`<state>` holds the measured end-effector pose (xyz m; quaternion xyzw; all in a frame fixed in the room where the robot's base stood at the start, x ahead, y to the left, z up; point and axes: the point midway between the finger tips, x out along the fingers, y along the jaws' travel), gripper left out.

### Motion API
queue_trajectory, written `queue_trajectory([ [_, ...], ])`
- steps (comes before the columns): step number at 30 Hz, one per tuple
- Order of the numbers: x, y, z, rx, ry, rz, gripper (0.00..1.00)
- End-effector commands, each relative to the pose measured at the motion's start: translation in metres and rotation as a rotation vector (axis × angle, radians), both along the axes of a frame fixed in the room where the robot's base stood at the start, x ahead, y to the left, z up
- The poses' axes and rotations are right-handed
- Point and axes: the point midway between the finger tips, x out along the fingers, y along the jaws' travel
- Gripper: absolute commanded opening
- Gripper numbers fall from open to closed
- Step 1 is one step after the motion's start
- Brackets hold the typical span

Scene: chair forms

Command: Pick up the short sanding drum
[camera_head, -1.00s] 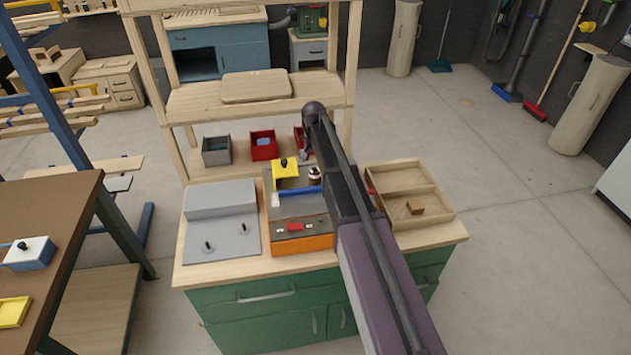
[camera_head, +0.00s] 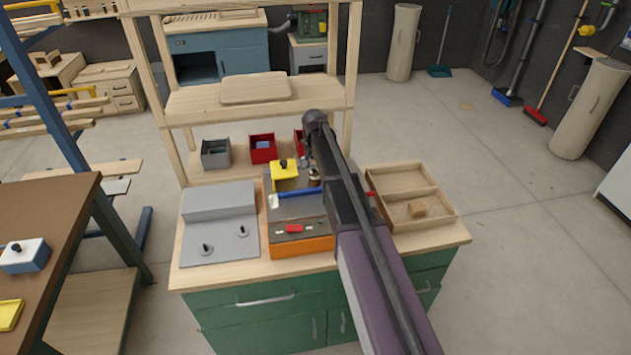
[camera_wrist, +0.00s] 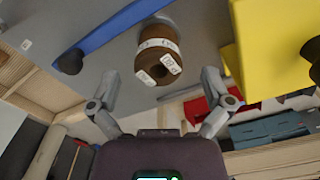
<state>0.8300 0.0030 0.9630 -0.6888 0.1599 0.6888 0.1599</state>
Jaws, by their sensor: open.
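A brown drum (camera_wrist: 158,52) with a pale band and white tags, likely the sanding drum, stands on a grey surface in the wrist view. The tags' text is too small to read. In the head view the drum (camera_head: 315,177) shows beside my arm, next to a yellow block. My gripper (camera_wrist: 161,77) is open and empty. Its fingers are spread to either side of the drum's near end, apart from it. In the head view my arm hides most of the gripper.
A yellow block (camera_wrist: 275,45) stands close to the drum, and a blue bar (camera_wrist: 115,35) lies on its other side. A wooden tray (camera_head: 451,207) with a small block is at the right. A grey fixture (camera_head: 220,200) with two pegs is at the left. Red bins (camera_head: 262,149) sit behind.

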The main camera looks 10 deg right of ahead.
Motion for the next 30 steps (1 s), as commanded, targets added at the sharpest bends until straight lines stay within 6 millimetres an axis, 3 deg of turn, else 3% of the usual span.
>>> queue_trajectory([
  [12,-0.002,-0.001,-0.032,0.000,0.001,0.000,1.00],
  [30,-0.002,0.000,-0.034,0.000,0.001,0.000,1.00],
])
